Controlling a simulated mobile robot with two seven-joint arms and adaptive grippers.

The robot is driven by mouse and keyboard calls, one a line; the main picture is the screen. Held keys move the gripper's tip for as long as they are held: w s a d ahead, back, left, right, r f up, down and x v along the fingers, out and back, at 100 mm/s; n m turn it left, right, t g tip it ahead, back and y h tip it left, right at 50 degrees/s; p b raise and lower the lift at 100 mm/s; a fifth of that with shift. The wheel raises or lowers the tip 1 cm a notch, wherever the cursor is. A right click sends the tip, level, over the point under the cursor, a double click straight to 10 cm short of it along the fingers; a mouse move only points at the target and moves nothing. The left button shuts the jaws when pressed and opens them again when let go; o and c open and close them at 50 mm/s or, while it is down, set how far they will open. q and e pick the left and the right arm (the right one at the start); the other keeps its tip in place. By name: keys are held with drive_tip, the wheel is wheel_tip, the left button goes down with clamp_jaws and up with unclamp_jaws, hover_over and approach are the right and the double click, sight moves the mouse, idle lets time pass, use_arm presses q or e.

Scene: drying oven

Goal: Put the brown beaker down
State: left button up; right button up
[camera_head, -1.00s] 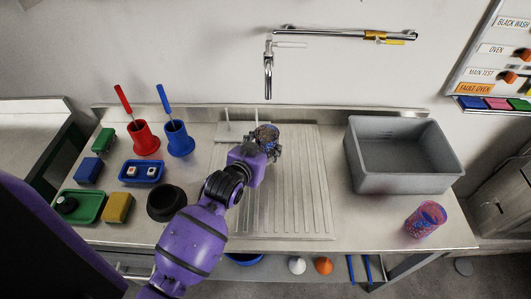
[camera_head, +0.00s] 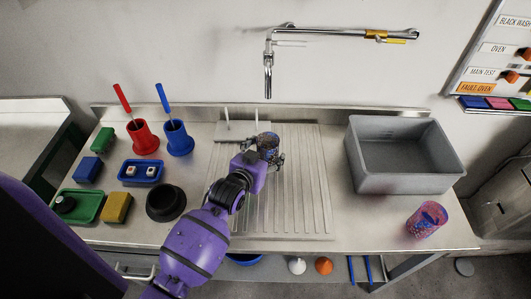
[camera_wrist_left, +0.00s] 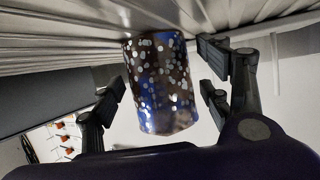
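The brown beaker (camera_head: 268,141), speckled with white and blue, stands on the ribbed drainboard (camera_head: 292,205) in the head view. The wrist view, which is upside down, shows the beaker (camera_wrist_left: 160,82) with its base against the ribbed steel. My left gripper (camera_head: 264,157) is open around it. Its fingers (camera_wrist_left: 165,85) are on both sides of the beaker, with a clear gap on the right; contact on the left is hard to tell. My right gripper is not in view.
A steel rack with upright pegs (camera_head: 236,131) stands just behind left. A grey basin (camera_head: 400,185) and a pink-blue speckled beaker (camera_head: 427,219) are at right. Red (camera_head: 145,138) and blue (camera_head: 179,139) holders and a black bowl (camera_head: 165,202) are at left. The front drainboard is clear.

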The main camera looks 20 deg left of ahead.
use_arm(q)
drive_tip(key=shift+r, duration=0.2)
drive_tip(key=shift+s+r, duration=0.1)
drive_tip(key=shift+s, duration=0.1)
drive_tip(key=v, duration=1)
drive_tip(key=shift+s, duration=0.35)
drive_tip(key=shift+s+a+r, duration=0.1)
drive_tip(key=shift+s+r, duration=0.2)
drive_tip(key=shift+s, duration=0.05)
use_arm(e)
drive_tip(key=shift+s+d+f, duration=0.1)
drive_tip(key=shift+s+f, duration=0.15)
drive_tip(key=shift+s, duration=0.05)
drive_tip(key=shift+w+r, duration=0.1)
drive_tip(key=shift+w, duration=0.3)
